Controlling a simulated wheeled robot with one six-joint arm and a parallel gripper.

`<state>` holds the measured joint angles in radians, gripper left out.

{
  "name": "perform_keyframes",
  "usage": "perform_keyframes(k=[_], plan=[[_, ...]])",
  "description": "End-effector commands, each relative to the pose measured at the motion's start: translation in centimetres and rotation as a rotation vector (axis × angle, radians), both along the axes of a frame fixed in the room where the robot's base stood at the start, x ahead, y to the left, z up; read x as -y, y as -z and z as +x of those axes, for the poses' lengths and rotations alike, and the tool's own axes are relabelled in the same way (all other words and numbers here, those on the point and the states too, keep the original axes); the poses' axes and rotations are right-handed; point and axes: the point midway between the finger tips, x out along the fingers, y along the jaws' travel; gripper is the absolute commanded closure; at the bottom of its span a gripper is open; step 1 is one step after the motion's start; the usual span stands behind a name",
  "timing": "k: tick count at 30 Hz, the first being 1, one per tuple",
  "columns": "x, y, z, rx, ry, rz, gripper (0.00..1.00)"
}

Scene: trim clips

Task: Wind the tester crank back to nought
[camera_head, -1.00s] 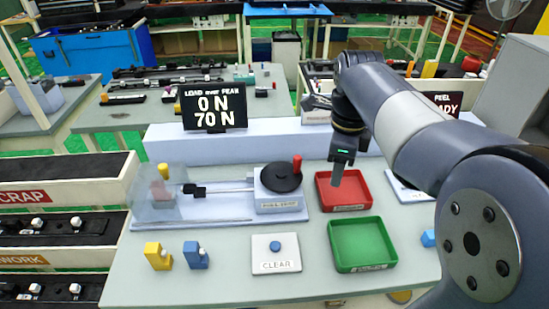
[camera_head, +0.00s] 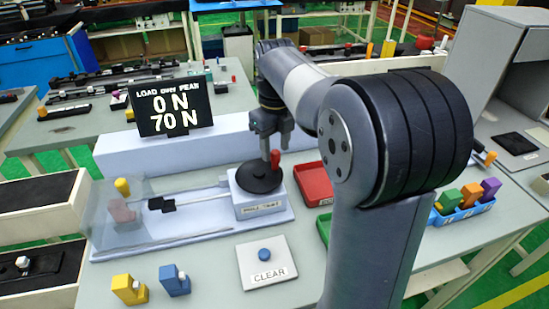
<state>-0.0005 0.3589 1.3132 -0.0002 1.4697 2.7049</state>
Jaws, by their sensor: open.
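The tester crank is a black disc (camera_head: 259,179) on top of a pale block (camera_head: 258,203), with an upright red handle (camera_head: 276,159) at its back right edge. My gripper (camera_head: 271,151) points down over the disc, its fingers at the red handle. It is open; whether a finger touches the handle I cannot tell. A thin rod (camera_head: 205,193) runs left from the block to a black clamp (camera_head: 163,204) by a clear shield (camera_head: 115,213). A pink piece and a yellow piece (camera_head: 123,187) show at the shield. The display (camera_head: 170,106) reads load 0 N, peak 70 N.
A CLEAR button plate (camera_head: 267,262) lies in front of the tester. A yellow clip (camera_head: 129,289) and a blue clip (camera_head: 174,280) stand at front left. A red tray (camera_head: 313,183) is right of the block. My arm hides most of a green tray (camera_head: 323,228). A blue rack (camera_head: 462,213) holds coloured clips.

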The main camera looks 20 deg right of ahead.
Motion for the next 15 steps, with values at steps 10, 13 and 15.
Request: perform_keyframes(k=[10, 13, 15], plan=[[0.0, 3.8, 0.0, 0.000, -0.001, 0.000, 0.57], [0.0, 3.9, 0.0, 0.000, -0.001, 0.000, 0.57], [0.0, 3.9, 0.0, 0.000, -0.001, 0.000, 0.57]])
